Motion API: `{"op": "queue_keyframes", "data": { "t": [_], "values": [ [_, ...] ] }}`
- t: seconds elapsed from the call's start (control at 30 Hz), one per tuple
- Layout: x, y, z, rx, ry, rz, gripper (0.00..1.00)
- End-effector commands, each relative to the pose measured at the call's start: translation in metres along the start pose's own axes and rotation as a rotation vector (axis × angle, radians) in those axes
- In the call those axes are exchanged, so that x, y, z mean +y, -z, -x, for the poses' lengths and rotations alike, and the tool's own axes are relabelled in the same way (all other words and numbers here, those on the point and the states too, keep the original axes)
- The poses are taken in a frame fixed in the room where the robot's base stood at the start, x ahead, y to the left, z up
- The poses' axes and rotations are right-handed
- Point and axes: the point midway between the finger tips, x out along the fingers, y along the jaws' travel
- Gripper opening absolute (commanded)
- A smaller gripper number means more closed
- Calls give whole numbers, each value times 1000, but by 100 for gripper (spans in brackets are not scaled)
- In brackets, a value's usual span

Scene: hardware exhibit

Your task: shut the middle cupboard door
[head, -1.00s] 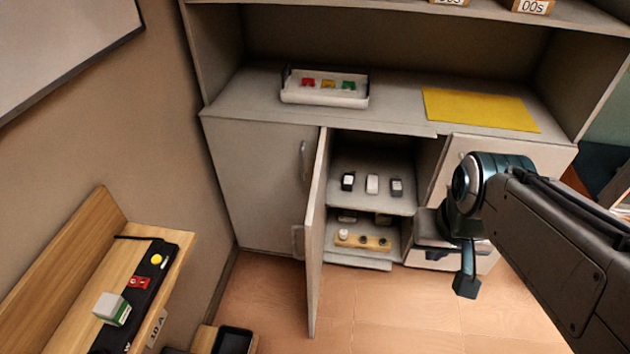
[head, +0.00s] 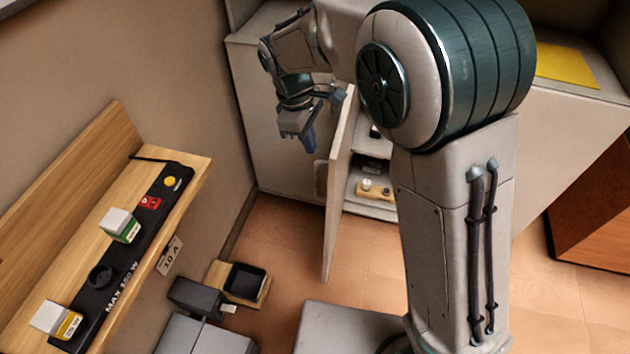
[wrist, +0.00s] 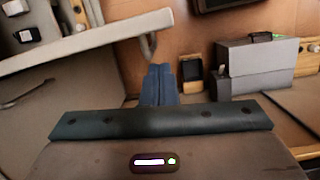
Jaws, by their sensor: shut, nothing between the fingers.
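The middle cupboard door (head: 340,205) stands wide open, its pale panel sticking out into the room. A handle (head: 320,180) is on its left face in the head view. My gripper (head: 311,146) is on the left, outer side of the door, near its upper part. The blue fingers are together and hold nothing. In the wrist view the fingertips (wrist: 160,70) are just below the door's handle (wrist: 148,46), and the door panel (wrist: 90,44) runs to the upper left. I see no clear contact. My arm hides part of the open compartment.
A wooden bench (head: 195,165) with a black power strip (head: 130,240) is at the left. A yellow mat (head: 565,66) is on the counter. Floor (head: 285,245) by the door is clear.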

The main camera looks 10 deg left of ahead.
Motion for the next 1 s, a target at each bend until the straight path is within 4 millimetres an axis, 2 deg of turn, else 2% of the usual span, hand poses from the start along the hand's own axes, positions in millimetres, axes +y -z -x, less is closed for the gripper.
{"op": "queue_keyframes", "data": {
  "t": [0.03,0.1,0.3,0.47,0.8,1.0],
  "values": [
    [-4,16,-9,-15,-2,47,0],
    [-7,29,-15,-28,-4,96,0],
    [-11,43,-26,-46,-7,151,0],
    [-12,42,-49,-48,-4,151,0],
    [-11,39,-121,-47,-5,151,0],
    [-6,11,-125,-44,-7,147,0]
  ]
}}
